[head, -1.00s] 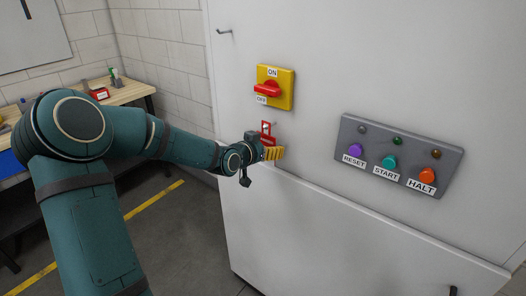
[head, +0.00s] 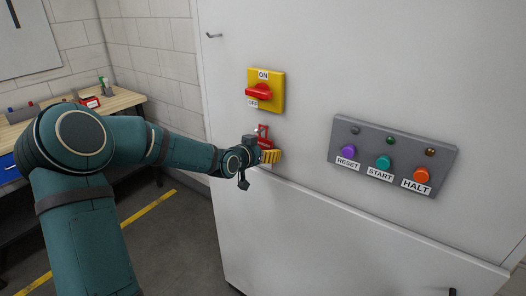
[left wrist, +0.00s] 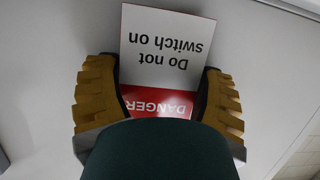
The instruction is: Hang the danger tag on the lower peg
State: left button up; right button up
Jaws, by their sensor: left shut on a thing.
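My left gripper (head: 268,156) is in front of the white cabinet face, below the yellow switch. It is shut on the danger tag (head: 264,132), whose red top part sticks up above the fingers. In the left wrist view the tag (left wrist: 165,55) sits between the two yellow fingers (left wrist: 160,100), upside down, with a red DANGER band and white "Do not switch on" text. A small peg (head: 214,35) projects from the cabinet's upper left. I cannot make out a lower peg. I cannot tell whether the tag touches the cabinet.
The yellow switch plate (head: 265,90) with a red knob is just above the tag. A grey button panel (head: 393,157) is to the right. A workbench (head: 118,104) stands at the left. The cabinet face between switch and panel is clear.

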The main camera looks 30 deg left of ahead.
pick_arm(q)
jog(key=o, duration=1)
jog(key=v, duration=1.2)
